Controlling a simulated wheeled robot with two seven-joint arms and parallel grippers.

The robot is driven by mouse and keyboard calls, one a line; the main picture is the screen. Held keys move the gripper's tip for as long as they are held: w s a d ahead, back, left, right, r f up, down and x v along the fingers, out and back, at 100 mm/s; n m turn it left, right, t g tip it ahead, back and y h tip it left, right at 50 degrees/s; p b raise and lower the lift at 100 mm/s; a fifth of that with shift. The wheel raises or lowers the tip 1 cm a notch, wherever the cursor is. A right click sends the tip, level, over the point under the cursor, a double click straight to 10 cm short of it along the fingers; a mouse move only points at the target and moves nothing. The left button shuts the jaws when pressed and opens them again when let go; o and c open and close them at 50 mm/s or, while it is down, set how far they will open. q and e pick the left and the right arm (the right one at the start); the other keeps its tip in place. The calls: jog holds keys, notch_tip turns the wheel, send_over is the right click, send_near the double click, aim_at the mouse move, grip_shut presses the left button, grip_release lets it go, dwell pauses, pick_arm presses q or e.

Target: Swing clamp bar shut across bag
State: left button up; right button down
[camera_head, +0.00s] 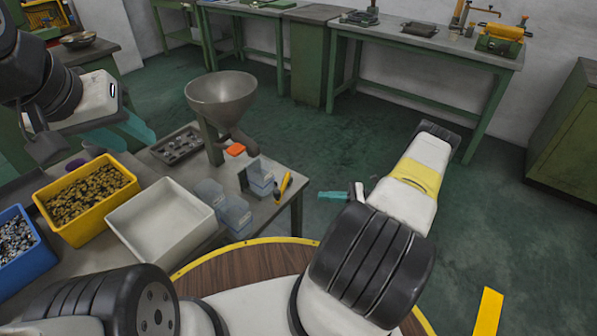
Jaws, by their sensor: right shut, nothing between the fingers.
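A grey metal funnel (221,95) stands on a post at the back right of the near workbench, its spout over the bench corner. A small orange piece (235,150) lies below it. Clear bag-like containers stand near the bench's right edge, one upright (261,177) and two more (233,213) nearer me. I cannot tell which thing is the clamp bar. My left gripper (140,143) is above the back left of the bench, its teal fingers apart and nothing seen between them. My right gripper (335,195) is shut and empty, right of the bench over the floor.
A yellow bin (72,238) of brass-coloured parts, a white tray (117,221) and a blue bin (28,274) fill the bench's left side. A dark tray (178,156) lies behind. A yellow-handled tool (284,184) is at the right edge. Open green floor lies beyond.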

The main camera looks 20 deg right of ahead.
aim_at(280, 195)
jog(key=x, duration=1.2)
jog(key=shift+a, duration=0.3)
jog(key=shift+w, duration=0.15)
jog(key=shift+w+a+m+t+h, duration=0.35)
jog(key=shift+a+m+t+h, duration=0.25)
jog(key=shift+a+t, duration=0.3)
jog(key=shift+w+a+m+t+h, duration=0.4)
jog(key=shift+a+m+t, duration=0.25)
jog(key=shift+a+t, duration=0.25)
jog(key=shift+w+a+m+t+h, duration=0.35)
jog(key=shift+a+m+t+h, duration=0.25)
jog(key=shift+a+t, duration=0.3)
